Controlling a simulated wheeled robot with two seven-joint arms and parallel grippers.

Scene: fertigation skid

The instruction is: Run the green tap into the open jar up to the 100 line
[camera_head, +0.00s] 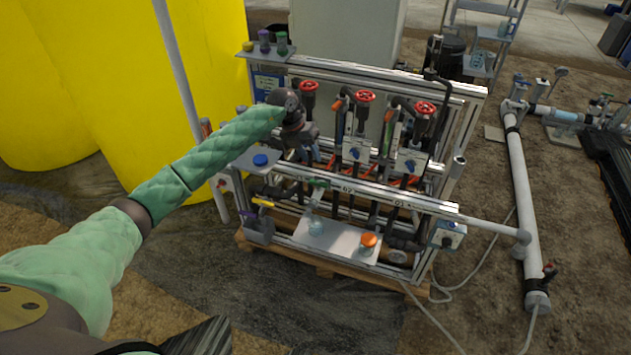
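The green tap (319,183) sits on the front rail of the skid, left of its middle. A clear open jar (316,228) stands below it on a pale tray (343,243). Its 100 line and liquid level are too small to read. My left arm reaches in from the left in a green sleeve. My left gripper (303,152) is above and behind the tap, apart from it, in front of the skid's upper pipework. Its fingers blend with the parts behind, so I cannot tell whether they are open. My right gripper is not in view.
An orange-lidded jar (368,241) stands right of the open jar. A yellow tap (262,202) is left of the green one. A blue lid (260,160) lies on a small side shelf (244,162). Red valve handwheels (365,97) top the skid. A grey pipe (488,225) extends right.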

